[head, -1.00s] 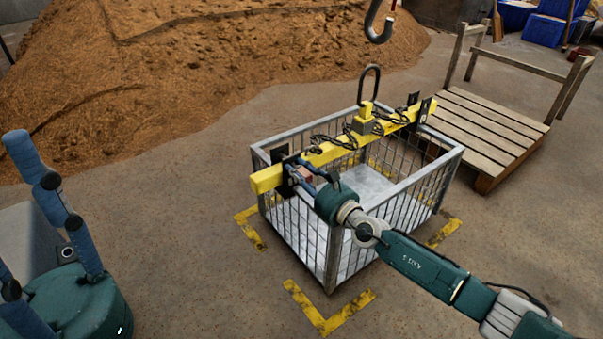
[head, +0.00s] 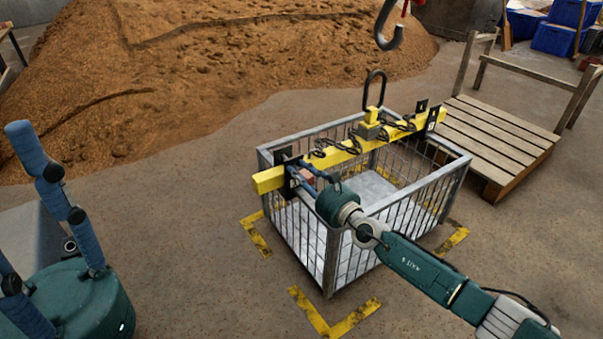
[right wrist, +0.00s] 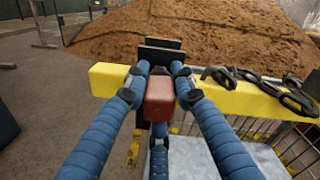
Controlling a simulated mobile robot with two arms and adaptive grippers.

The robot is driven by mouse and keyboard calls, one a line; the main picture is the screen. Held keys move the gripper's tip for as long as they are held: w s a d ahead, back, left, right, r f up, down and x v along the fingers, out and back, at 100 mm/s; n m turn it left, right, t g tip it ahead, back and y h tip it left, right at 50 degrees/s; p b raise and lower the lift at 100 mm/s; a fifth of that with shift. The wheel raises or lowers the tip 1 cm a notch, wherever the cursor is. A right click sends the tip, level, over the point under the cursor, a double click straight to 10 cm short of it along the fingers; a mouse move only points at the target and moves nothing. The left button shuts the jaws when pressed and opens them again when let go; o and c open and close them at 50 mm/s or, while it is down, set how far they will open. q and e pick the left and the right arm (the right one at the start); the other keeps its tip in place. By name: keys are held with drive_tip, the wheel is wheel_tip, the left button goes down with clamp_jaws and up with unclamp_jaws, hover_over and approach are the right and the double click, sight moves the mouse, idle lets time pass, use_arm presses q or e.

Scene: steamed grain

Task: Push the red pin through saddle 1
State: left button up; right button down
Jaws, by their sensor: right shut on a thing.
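A yellow lifting beam (head: 268,180) lies across the top of a grey wire cage (head: 330,262). A dark plate saddle (head: 281,155) sits near the beam's left end; it also shows in the right wrist view (right wrist: 160,43). I cannot read which number it bears. My right gripper (head: 302,178) is shut on the red pin (right wrist: 160,93), with blue fingers on both sides of its block-like red end. The pin is right by the saddle; its tip is hidden, so I cannot tell how deep it sits. My left gripper (head: 62,225) is open and empty at the lower left.
A second pair of dark plates (head: 433,118) stands at the beam's right end. A crane hook (head: 388,35) hangs above. A wooden pallet (head: 490,140) is at right, and a grain heap (head: 220,70) behind.

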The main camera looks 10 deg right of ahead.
drive_tip(key=shift+w+d+r, duration=0.3)
drive_tip(key=shift+d+r, duration=0.1)
drive_tip(key=shift+r, duration=0.1)
drive_tip(key=c, duration=1.4)
unclamp_jaws()
drive_tip(key=shift+o, duration=0.2)
drive_tip(key=shift+f, duration=0.2)
drive_tip(key=shift+s+a+f, duration=0.1)
drive_tip(key=shift+f, duration=0.05)
